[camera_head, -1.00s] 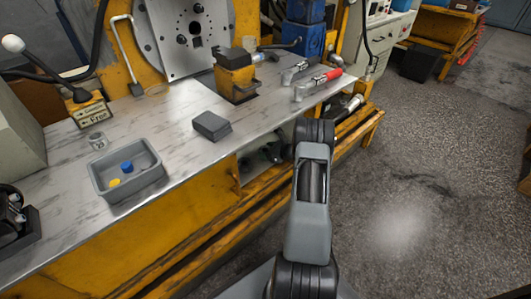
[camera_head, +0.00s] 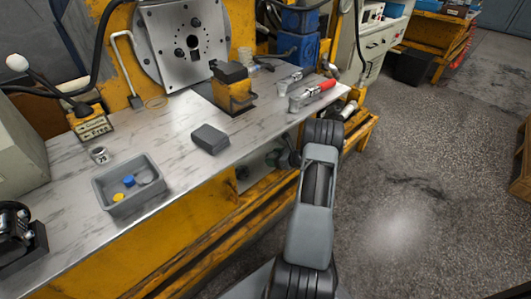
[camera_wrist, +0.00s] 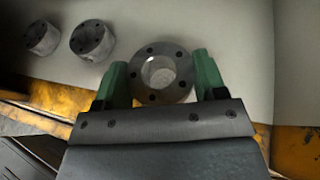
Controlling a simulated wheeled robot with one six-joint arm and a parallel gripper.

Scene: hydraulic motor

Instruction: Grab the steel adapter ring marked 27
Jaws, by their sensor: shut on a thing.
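My gripper (camera_wrist: 160,75) shows in the wrist view, its two green fingers shut on the sides of a steel ring (camera_wrist: 183,72). The ring has a round centre hole and several small bolt holes in its face. No number can be read on it in this view. Two similar steel rings, one (camera_wrist: 92,40) nearer and one (camera_wrist: 41,38) farther left, stand on the pale surface. My gripper is out of the head view.
On the bench (camera_head: 60,215) a grey tray (camera_head: 128,207) holds blue, yellow and grey round pieces. A dark grey block (camera_head: 210,139), a yellow-black device (camera_head: 233,88) and a red-handled tool (camera_head: 318,90) stand farther along. Open floor (camera_head: 430,190) lies to the right.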

